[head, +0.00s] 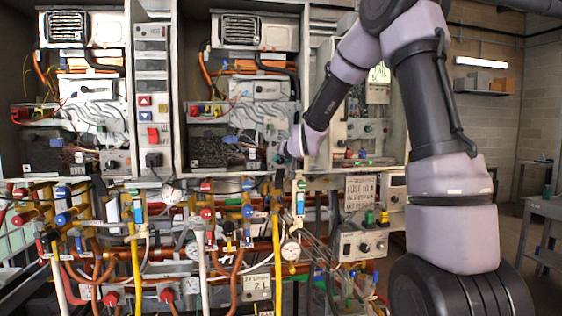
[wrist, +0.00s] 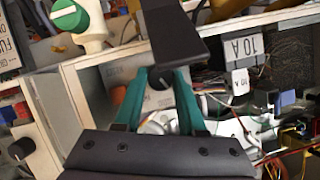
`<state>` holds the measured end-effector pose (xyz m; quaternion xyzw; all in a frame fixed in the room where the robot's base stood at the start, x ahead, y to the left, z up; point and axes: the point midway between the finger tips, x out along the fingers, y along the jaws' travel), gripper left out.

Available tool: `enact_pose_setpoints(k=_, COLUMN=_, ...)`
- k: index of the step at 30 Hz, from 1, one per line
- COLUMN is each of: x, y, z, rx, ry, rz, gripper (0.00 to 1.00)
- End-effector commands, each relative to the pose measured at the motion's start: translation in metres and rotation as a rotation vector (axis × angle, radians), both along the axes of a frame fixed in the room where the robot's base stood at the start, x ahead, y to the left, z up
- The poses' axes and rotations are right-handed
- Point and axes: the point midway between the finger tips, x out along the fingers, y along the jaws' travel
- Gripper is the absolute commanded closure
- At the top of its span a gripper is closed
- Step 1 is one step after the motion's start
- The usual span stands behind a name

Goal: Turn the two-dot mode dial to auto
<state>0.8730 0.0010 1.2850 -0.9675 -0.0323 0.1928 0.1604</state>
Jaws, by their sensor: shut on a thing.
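My gripper (head: 284,153) is at the lower right of the middle heater cabinet in the head view, against a small grey control panel (head: 275,128). In the wrist view, the teal fingers of my gripper (wrist: 161,76) are closed around a dark round dial (wrist: 158,100) on a pale panel. The fingers and a dark bar above them hide part of the dial. I cannot make out its dots, its pointer or the auto mark. A similar dark dial (head: 113,164) is on the left heater, clear of my gripper.
Pipes, gauges and valves crowd the space below the cabinets, including a round gauge (head: 291,250). Loose wires (wrist: 250,125) lie close by. A control box (head: 362,245) is lower right.

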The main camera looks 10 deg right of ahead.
Motion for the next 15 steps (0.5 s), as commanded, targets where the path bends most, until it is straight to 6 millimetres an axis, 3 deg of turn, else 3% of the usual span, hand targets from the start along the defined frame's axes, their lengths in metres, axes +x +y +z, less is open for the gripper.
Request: enact_pose_setpoints(k=15, x=0.0002, y=-0.0039, z=-0.0018, rx=0.366, ry=0.000, rz=-0.003, gripper=1.00)
